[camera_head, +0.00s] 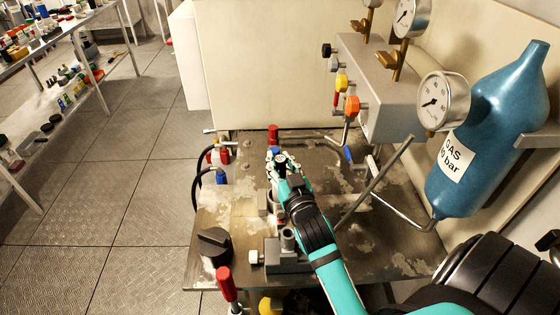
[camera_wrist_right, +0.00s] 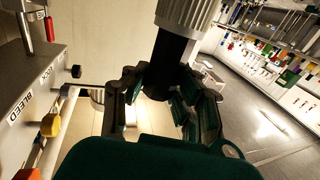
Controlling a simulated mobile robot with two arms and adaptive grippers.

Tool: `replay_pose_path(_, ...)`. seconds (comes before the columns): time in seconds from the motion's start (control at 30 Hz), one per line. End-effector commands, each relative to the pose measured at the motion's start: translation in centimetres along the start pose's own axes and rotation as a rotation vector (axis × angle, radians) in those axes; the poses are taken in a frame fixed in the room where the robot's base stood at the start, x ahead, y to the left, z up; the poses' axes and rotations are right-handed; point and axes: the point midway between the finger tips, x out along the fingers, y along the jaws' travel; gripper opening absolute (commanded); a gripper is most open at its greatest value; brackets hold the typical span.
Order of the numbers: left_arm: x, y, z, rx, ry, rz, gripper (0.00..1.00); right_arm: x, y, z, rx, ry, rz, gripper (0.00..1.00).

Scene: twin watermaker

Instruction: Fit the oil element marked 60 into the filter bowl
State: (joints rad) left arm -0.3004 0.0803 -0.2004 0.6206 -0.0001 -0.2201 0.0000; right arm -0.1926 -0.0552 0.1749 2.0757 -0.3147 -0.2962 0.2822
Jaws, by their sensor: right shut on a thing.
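My right gripper (camera_head: 283,163) is over the middle of the metal bench, with its arm coming in from the lower right. In the right wrist view the gripper (camera_wrist_right: 157,88) is shut on a black cylinder (camera_wrist_right: 168,58) with a pale grey ribbed part (camera_wrist_right: 188,11) at the top of the picture. It may be the oil element, but no 60 marking shows. The gripper and arm hide much of what lies under them in the head view. I cannot make out the filter bowl for certain. My left gripper is not in view.
The worn metal bench (camera_head: 228,216) carries a black knob (camera_head: 214,243), a grey block (camera_head: 287,262) and a red-handled valve (camera_head: 227,284). A gauge (camera_head: 443,101) and a blue gas bottle (camera_head: 489,133) stand at the right. Shelves with small items are at the far left.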

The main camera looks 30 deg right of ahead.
Motion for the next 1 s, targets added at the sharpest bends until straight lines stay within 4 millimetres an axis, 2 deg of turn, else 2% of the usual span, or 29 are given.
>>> replay_pose_path(1.0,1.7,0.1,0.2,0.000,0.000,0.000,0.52,-0.1,0.0,2.6,0.000,-0.002,0.000,0.01)
